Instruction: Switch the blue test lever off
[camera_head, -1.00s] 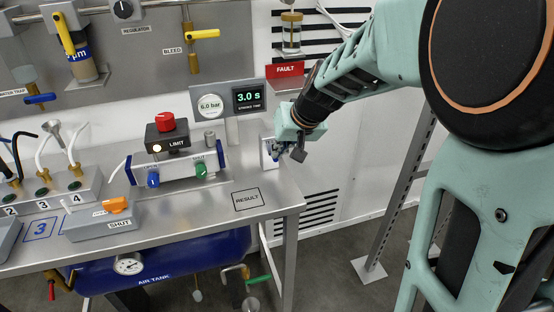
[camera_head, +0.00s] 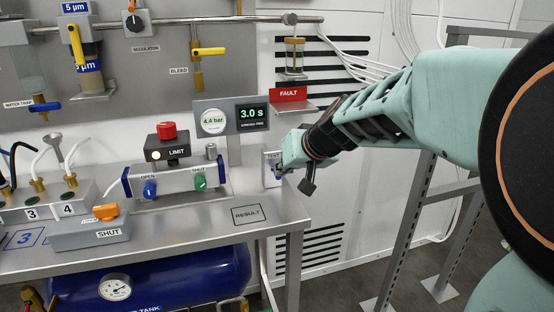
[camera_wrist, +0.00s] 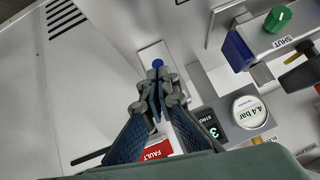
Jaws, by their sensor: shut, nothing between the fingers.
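The test lever sits on a white box labelled TEST (camera_head: 270,166) at the right end of the bench. In the wrist view the lever's blue round end (camera_wrist: 157,63) shows just beyond my fingertips. My gripper (camera_wrist: 156,92) is shut and empty, pointing at the lever. It is very close to the lever; I cannot tell whether they touch. In the head view my gripper (camera_head: 283,170) is right at the box's right side and partly hides the lever, so its position is hard to read.
A gauge (camera_head: 213,122) reads 4.4 bar beside a 3.0 s display (camera_head: 252,116). A red FAULT sign (camera_head: 290,94) is above my gripper. Left on the bench are a LIMIT unit (camera_head: 168,148), blue OPEN knob (camera_head: 149,189) and green SHUT knob (camera_head: 200,182). The RESULT square (camera_head: 248,214) is bare.

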